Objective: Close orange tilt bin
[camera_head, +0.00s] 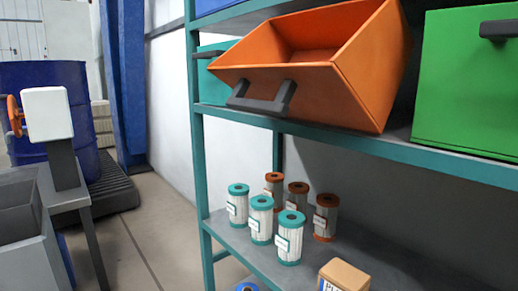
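The orange tilt bin (352,84) is on the upper level of a teal shelf rack, at the upper middle of the view. It is tipped forward and open, with its empty-looking inside showing. Its dark grey handle (262,98) is on the front face, low and near the shelf's front edge. My gripper is not in view.
A green bin (467,84) with a dark handle is to the right, and a teal bin (208,66) to the left. Filter canisters (261,220) and a cardboard box (343,276) stand on the lower shelf (232,243). A blue drum (50,90) and grey table are left. Floor between is clear.

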